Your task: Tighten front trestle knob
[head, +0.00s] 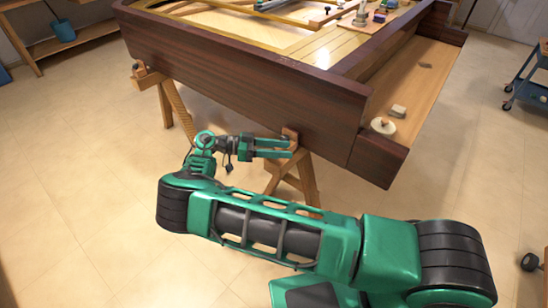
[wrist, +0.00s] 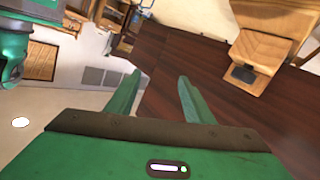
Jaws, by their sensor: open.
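A wooden trestle (head: 305,178) stands under the near side of the dark wooden piano case (head: 240,85). In the wrist view a light wooden trestle block (wrist: 272,48) with a dark knob (wrist: 243,74) shows at upper right, against the dark case. My gripper (head: 290,148) is level, in front of the trestle top and pointing right in the head view. In the wrist view its two green fingers (wrist: 159,77) are apart with nothing between them, and the knob lies right of them. The knob is not clearly visible in the head view.
A second trestle (head: 150,82) supports the case further left. The case holds loose parts, and a roll (head: 383,126) lies on its right ledge. A blue cart (head: 530,78) stands at far right. The tiled floor (head: 85,160) on the left is clear.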

